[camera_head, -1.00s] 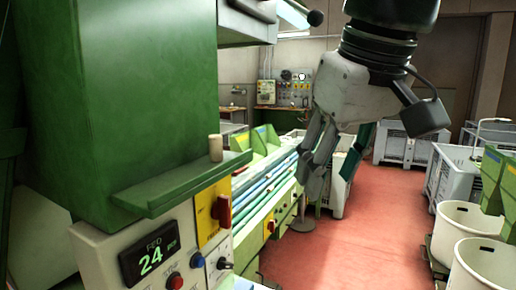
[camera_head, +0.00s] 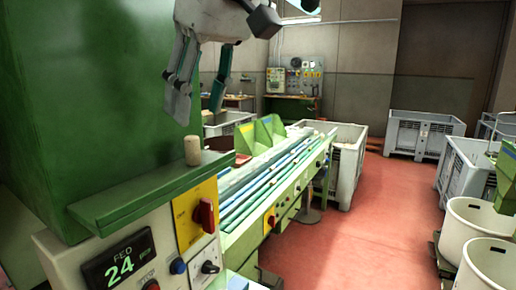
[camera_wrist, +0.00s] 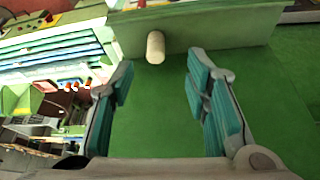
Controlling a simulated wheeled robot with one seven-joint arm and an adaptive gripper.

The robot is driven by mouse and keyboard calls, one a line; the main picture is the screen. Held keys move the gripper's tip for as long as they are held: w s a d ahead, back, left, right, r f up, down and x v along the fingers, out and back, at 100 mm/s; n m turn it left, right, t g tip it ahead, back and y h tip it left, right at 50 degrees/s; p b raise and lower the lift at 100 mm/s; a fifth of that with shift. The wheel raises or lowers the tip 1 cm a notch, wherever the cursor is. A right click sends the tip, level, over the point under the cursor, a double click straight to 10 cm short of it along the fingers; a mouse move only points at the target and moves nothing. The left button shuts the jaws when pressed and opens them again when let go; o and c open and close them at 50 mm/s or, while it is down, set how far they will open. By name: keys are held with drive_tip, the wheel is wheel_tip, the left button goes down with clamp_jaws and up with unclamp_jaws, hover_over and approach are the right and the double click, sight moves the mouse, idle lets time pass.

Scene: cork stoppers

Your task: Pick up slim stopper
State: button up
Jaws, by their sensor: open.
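The slim stopper (camera_head: 192,151) is a small tan cork cylinder standing upright on a green ledge (camera_head: 140,190) of the green machine, near the ledge's far end. It also shows in the wrist view (camera_wrist: 155,47), at the top between the finger lines. My gripper (camera_head: 198,108) is open and empty, above the stopper and apart from it in the head view. In the wrist view my gripper (camera_wrist: 160,82) has its teal-padded fingers spread wide, with the stopper beyond their tips.
The green machine wall (camera_head: 100,90) rises behind the ledge. A control panel with a lit display (camera_head: 118,262) and a red switch (camera_head: 204,215) sits below. A conveyor of blue and green rails (camera_head: 270,180) lies beyond. Grey crates (camera_head: 425,132) and white bins (camera_head: 480,225) stand right.

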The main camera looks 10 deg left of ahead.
sight(193, 137)
drive_tip(key=shift+w+p+x, duration=0.15)
drive_tip(key=shift+p+x, duration=0.1)
drive_tip(key=shift+x, duration=1.6)
drive_tip(key=shift+w+p+x, duration=0.2)
drive_tip(key=shift+x, duration=1.7)
drive_tip(key=shift+r, duration=0.1)
drive_tip(key=c, duration=0.8)
